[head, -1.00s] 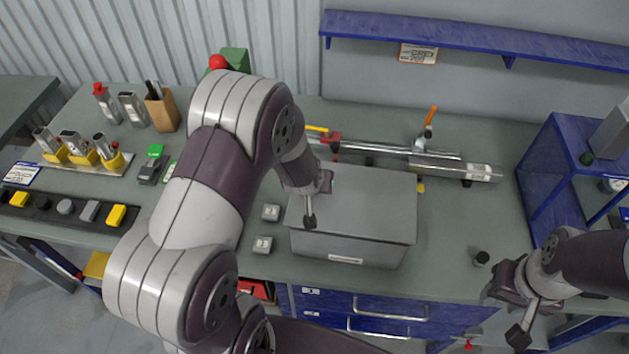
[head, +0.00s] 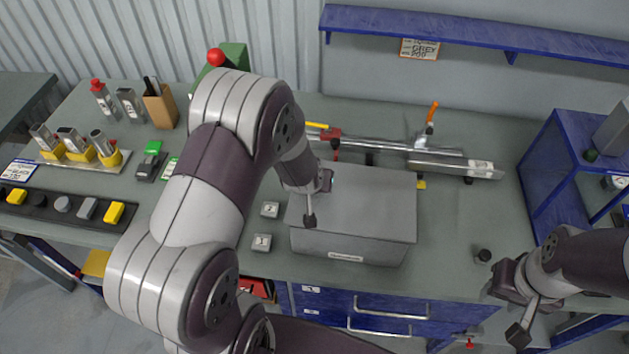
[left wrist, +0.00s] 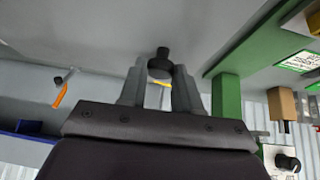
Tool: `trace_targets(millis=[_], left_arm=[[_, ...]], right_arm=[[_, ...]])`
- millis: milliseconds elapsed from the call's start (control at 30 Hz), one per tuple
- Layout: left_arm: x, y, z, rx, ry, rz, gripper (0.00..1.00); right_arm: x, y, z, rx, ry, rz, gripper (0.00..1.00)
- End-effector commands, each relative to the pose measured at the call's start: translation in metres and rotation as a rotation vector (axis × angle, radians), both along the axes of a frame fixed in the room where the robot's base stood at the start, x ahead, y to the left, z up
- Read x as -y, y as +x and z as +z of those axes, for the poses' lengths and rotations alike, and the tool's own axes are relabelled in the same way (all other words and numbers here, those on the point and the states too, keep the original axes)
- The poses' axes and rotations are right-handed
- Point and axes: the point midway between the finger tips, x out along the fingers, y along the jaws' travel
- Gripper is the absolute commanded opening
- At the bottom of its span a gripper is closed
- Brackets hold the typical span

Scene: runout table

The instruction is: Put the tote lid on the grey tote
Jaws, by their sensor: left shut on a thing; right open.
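The grey tote (head: 345,247) stands on the bench, with a pale label on its front. The flat grey tote lid (head: 375,203) lies over its top and looks about level; I cannot tell whether it is fully seated. My left gripper (head: 310,208) is over the lid's left part, with my arm hiding the left side. In the left wrist view, the fingers (left wrist: 160,82) are shut on a black knob (left wrist: 160,62) against the grey lid surface. My right gripper (head: 518,312) is open and empty at the bench's front right, apart from the tote.
A metal rail with a cylinder (head: 455,167) lies behind the tote. Two small grey blocks (head: 261,242) sit left of it. A black knob-like piece (head: 483,256) stands right of it. A blue rack (head: 562,170) is at the right. Bench between tote and rack is mostly clear.

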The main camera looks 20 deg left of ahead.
Motion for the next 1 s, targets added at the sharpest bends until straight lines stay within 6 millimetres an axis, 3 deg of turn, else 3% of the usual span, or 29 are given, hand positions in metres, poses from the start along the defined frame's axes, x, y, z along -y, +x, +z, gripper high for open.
trace_targets(millis=[167,200,267,300,667,1000], left_arm=[[0.0,0.0,-0.003,0.001,0.0,0.0,0.0],[0.0,0.0,-0.003,0.001,0.0,0.0,0.39],[0.0,0.0,-0.002,0.001,0.0,0.0,0.59],[0.0,0.0,-0.002,0.001,0.0,0.0,0.62],[0.001,-0.004,0.006,0.002,0.001,-0.001,0.62],[0.01,-0.05,0.083,0.002,0.0,0.0,0.62]], right_arm=[[0.0,0.0,-0.003,0.0,0.0,0.0,0.43],[0.0,0.0,-0.003,0.0,0.0,0.0,0.43],[0.0,0.0,-0.002,0.0,0.0,0.0,0.43],[0.0,0.0,-0.002,0.0,0.0,0.0,0.43],[0.0,0.0,-0.002,0.0,0.0,0.0,0.43],[0.0,0.0,0.018,0.0,0.0,0.0,0.43]])
